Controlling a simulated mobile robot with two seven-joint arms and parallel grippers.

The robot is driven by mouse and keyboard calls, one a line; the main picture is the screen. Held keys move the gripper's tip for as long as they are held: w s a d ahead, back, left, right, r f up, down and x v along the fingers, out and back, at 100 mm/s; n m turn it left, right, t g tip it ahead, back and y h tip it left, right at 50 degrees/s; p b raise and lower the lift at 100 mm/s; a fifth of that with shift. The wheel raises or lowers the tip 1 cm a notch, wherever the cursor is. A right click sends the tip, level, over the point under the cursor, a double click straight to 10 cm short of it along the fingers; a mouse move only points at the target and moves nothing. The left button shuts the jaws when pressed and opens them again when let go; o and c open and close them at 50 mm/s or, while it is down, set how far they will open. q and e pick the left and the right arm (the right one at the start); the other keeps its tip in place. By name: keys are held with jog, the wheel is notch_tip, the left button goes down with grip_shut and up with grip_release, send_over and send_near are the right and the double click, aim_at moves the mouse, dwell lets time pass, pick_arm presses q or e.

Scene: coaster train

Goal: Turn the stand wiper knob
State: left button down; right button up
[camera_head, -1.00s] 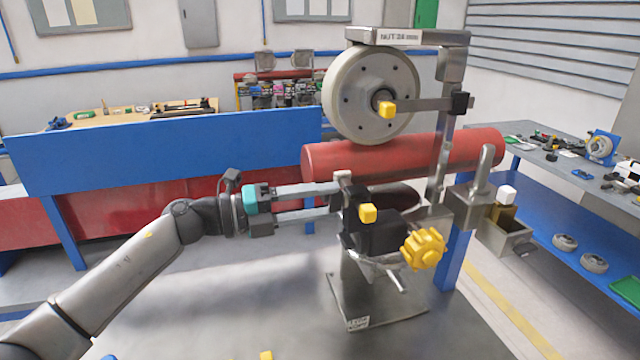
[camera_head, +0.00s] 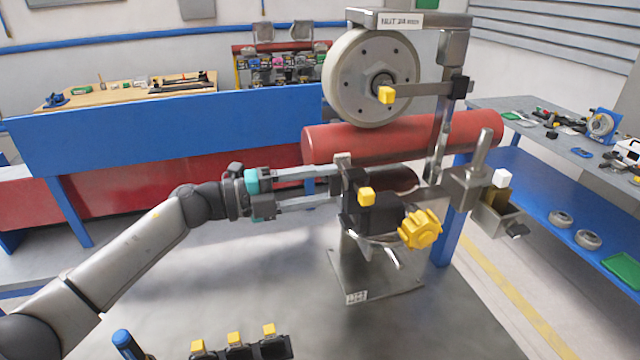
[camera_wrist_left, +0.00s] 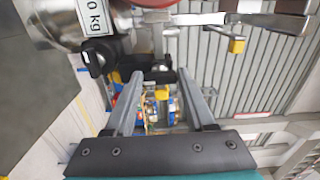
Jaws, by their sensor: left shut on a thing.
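A metal stand (camera_head: 452,112) rises from a flat base plate on the grey table. It carries a large grey wheel (camera_head: 350,92) at the top, a black block (camera_head: 378,215) with a yellow cube lower down, and a lobed yellow knob (camera_head: 421,229) at its front right. Which part is the wiper knob is not marked. My left gripper (camera_head: 338,184) reaches in from the left, its fingers level and ending at the black block's left side. In the left wrist view its fingertips (camera_wrist_left: 162,76) close around a small black part (camera_wrist_left: 158,73). My right gripper is not in view.
A red cylinder (camera_head: 400,142) lies behind the stand. Black pieces with yellow cubes (camera_head: 240,346) and a blue-topped item (camera_head: 125,343) are at the near table edge. A side bench (camera_head: 560,190) stands right. The table left of the base is clear.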

pick_arm(q)
jog(key=shift+c, duration=1.2)
grip_release()
jog(key=b+v, duration=0.5)
jog(key=v, duration=1)
jog(key=shift+s+a, duration=0.1)
